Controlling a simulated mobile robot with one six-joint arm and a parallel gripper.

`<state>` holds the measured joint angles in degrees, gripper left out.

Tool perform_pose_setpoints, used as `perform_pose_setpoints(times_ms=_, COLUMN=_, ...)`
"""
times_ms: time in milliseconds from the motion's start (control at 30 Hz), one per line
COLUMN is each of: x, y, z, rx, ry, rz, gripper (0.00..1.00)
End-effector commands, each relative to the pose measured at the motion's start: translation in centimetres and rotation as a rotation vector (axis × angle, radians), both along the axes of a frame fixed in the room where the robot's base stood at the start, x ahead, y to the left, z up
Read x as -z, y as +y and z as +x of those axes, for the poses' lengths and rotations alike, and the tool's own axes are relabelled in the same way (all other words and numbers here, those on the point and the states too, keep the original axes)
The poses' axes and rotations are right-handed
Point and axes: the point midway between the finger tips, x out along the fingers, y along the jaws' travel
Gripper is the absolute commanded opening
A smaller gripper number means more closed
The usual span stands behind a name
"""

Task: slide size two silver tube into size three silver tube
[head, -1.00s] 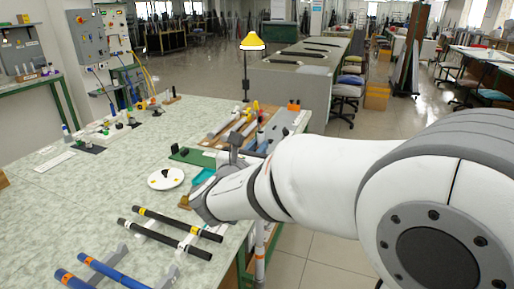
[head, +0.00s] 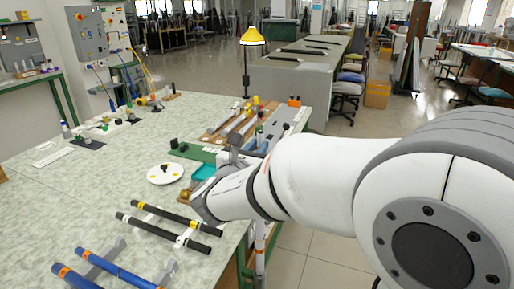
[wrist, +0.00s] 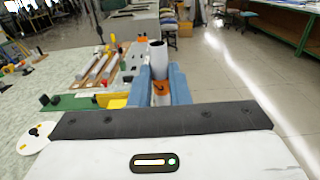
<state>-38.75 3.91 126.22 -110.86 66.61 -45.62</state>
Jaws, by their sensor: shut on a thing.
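My gripper (wrist: 160,88) is shut on a silver tube (wrist: 158,55) with an orange band, between its two blue fingers. The tube stands roughly upright and its open dark end faces up. In the head view a pale length of tube (head: 260,235) shows below my arm, beside the table edge; my gripper's fingers are hidden there. Other silver tubes (head: 235,124) lie on brown wooden boards at the back of the table, and they also show in the wrist view (wrist: 97,67). I cannot tell which sizes these tubes are.
A white disc (head: 160,176), a green board (head: 195,152) and a teal tray (head: 204,171) lie near my arm.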

Motion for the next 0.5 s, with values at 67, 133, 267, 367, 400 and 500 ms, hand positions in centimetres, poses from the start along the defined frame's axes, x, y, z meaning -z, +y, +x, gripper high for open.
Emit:
perform_pose_setpoints(times_ms=67, x=0.3, y=0.0, z=0.0, rx=0.0, ry=0.0, rz=0.0, gripper=0.03)
perform_pose_setpoints(times_ms=133, x=0.5, y=0.0, z=0.0, rx=0.0, ry=0.0, rz=0.0, gripper=0.03)
perform_pose_setpoints(times_ms=267, x=0.8, y=0.0, z=0.0, rx=0.0, ry=0.0, rz=0.0, gripper=0.03)
perform_pose_setpoints(times_ms=367, x=1.1, y=0.0, z=0.0, rx=0.0, ry=0.0, rz=0.0, gripper=0.03)
perform_pose_setpoints(times_ms=400, x=1.2, y=0.0, z=0.0, rx=0.0, ry=0.0, rz=0.0, gripper=0.03)
perform_pose_setpoints(times_ms=500, x=1.4, y=0.0, z=0.0, rx=0.0, ry=0.0, rz=0.0, gripper=0.03)
